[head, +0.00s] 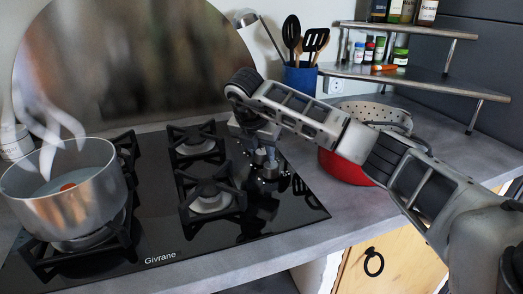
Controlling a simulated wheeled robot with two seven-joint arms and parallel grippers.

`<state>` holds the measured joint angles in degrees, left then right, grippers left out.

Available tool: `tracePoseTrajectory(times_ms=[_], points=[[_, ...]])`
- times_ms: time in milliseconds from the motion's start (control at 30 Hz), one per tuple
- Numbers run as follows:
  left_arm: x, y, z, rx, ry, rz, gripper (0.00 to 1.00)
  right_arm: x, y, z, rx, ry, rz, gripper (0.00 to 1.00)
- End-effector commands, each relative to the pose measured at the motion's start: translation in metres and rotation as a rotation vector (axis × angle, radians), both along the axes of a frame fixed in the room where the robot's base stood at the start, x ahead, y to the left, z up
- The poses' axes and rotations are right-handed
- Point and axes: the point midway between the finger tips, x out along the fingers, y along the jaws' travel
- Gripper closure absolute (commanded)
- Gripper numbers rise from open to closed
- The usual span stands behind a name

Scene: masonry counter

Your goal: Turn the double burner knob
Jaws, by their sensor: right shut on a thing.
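The black glass gas hob (158,228) lies in the counter, with its metal knobs along its right side. My right gripper (262,158) reaches in from the right and points down at these knobs. It is shut on a knob (270,170), which its fingers partly hide. I cannot tell from this view which way the knob is turned or whether it is the double burner knob. My left gripper is not in view.
A steaming metal pot (70,200) stands on the left burner. A red pot (345,168) is behind my right arm, near a colander (372,112). A blue utensil holder (300,77) and a spice shelf (420,78) stand at the back.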

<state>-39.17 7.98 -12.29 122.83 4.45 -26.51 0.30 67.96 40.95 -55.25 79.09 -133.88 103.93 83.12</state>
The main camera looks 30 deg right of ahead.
Motion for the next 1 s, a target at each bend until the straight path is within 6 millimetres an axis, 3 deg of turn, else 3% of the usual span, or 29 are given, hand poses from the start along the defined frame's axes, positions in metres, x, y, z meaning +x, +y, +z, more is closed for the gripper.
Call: tracePoseTrajectory(times_ms=[433, 467, 533, 833, 1000], points=[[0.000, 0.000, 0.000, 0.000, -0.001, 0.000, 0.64, 0.000, 0.000, 0.001, 0.000, -0.003, -0.011, 0.91], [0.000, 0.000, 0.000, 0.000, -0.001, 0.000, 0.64, 0.000, 0.000, 0.001, 0.000, -0.003, -0.011, 0.62], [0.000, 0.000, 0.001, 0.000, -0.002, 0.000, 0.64, 0.000, 0.000, 0.001, 0.000, -0.003, -0.011, 0.45], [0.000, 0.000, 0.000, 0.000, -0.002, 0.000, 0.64, 0.000, 0.001, 0.002, 0.001, -0.001, -0.009, 0.45], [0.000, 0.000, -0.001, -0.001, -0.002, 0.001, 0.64, -0.002, 0.006, 0.017, 0.001, -0.005, -0.008, 0.45]])
